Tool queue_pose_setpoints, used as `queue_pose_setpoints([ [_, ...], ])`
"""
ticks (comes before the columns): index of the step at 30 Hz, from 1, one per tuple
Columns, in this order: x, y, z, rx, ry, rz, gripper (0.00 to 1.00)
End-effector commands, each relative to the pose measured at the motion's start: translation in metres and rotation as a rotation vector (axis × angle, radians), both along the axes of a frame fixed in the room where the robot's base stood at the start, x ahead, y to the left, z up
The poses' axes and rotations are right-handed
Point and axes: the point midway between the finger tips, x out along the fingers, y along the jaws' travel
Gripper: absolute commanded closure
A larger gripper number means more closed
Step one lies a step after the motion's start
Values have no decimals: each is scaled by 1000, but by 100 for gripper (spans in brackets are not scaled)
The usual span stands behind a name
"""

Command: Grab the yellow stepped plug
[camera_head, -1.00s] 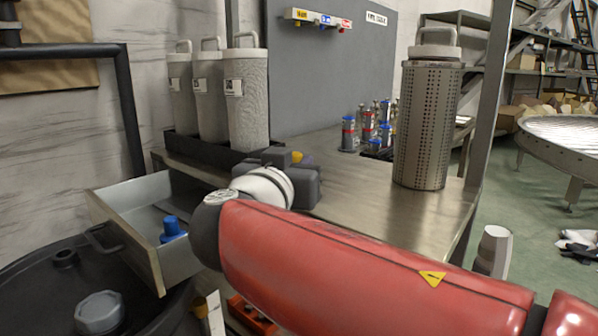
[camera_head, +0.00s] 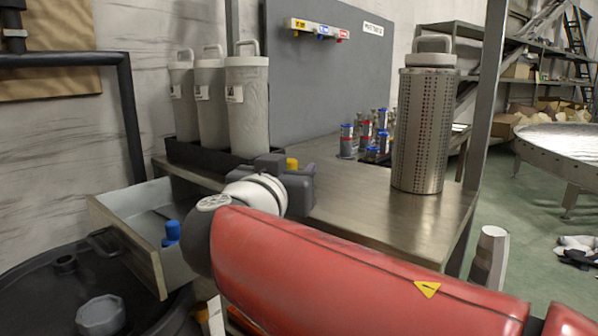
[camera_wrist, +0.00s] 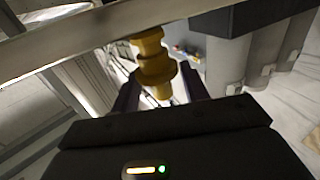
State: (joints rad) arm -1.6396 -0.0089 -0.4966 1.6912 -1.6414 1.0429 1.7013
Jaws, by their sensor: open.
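The yellow stepped plug (camera_wrist: 153,63) shows in the wrist view, just beyond my gripper (camera_wrist: 160,80). Its narrow lower end lies between the two dark fingers as seen there; I cannot tell whether either finger touches it. The fingers are apart and nothing is clamped. In the head view only a small yellow part of the plug (camera_head: 292,163) shows over my dark gripper body, beside the left end of the metal table (camera_head: 345,205). The rest is hidden behind my gripper.
An open drawer (camera_head: 120,222) with a blue plug (camera_head: 171,232) is at the left. Grey canisters (camera_head: 247,105) stand in a black tray behind my gripper. A perforated metal cylinder (camera_head: 425,130) stands on the table at right, with several small plugs (camera_head: 367,135) behind it.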

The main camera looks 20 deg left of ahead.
Motion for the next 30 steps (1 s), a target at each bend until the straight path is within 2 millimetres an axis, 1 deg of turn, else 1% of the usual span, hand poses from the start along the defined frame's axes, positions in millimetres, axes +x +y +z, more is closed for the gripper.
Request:
queue_pose_setpoints([
  [5, -24, -3, -2, 2, 0, 3, 55],
  [9, -49, -5, -2, 1, 0, 2, 55],
  [12, -62, -7, -1, 1, 0, 2, 55],
  [15, -71, -7, -1, 0, 1, 1, 55],
  [18, -75, -8, -1, 0, 1, 1, 55],
  [25, -75, -8, 0, 0, 1, 1, 55],
  [26, -75, -8, 0, 0, 1, 1, 53],
  [27, -75, -8, -1, -1, 2, 0, 48],
  [29, -73, -11, -2, -6, 7, -5, 40],
  [30, -70, -14, -4, -13, 16, -12, 40],
])
